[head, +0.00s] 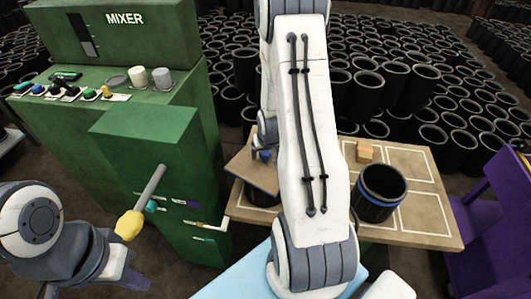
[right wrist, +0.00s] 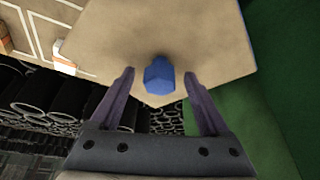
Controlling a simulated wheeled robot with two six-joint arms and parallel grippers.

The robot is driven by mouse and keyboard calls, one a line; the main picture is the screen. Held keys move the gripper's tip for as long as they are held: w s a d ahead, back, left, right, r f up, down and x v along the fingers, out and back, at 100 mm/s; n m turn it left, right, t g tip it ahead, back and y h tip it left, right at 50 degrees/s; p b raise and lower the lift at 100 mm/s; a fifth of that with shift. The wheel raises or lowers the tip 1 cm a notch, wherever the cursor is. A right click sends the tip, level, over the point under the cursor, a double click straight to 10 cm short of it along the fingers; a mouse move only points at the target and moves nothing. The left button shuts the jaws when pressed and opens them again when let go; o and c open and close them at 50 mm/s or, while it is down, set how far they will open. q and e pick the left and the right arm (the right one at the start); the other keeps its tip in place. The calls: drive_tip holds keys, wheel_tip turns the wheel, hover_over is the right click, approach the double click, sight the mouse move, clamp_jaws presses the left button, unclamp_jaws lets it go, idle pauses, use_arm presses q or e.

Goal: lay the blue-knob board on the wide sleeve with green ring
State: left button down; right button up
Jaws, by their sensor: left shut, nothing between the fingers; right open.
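The blue-knob board (head: 243,172) is a tan plate left of my right arm in the head view. A dark sleeve (head: 262,197) shows just below its edge; its ring colour cannot be seen. My right gripper (right wrist: 158,78) is open, its fingers on either side of the blue knob (right wrist: 160,72) in the right wrist view, not visibly closed on it. The board (right wrist: 195,32) fills the top of that view. My left gripper (head: 138,283) is shut and empty at the lower left. No green ring is visible; my right arm hides part of the table.
A black sleeve with a blue ring (head: 379,194) stands on the marked table (head: 428,225), with a small wooden block (head: 364,152) behind it. The green mixer (head: 150,150), with a yellow-ended lever (head: 130,225), stands left. Many black sleeves fill the background; a purple frame (head: 500,205) stands right.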

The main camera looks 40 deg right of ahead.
drive_tip(key=p+v, duration=0.4)
drive_tip(key=v, duration=0.6)
drive_tip(key=s+a+r+n+g+y, duration=0.1)
drive_tip(key=a+r+n, duration=0.25)
drive_tip(key=a, duration=0.55)
drive_tip(key=s+a+r+n+y, duration=0.15)
drive_tip(key=a+r, duration=0.25)
drive_tip(key=a, duration=0.6)
drive_tip(key=s+a+r+n+g, duration=0.1)
drive_tip(key=s+a+r+n, duration=0.2)
drive_tip(key=s+a, duration=0.3)
drive_tip(key=s+a+r+n+g, duration=0.2)
drive_tip(key=s+a+n, duration=0.2)
drive_tip(key=s+a, duration=0.3)
drive_tip(key=shift+s+r+n, duration=0.4)
drive_tip(key=shift+s, duration=0.75)
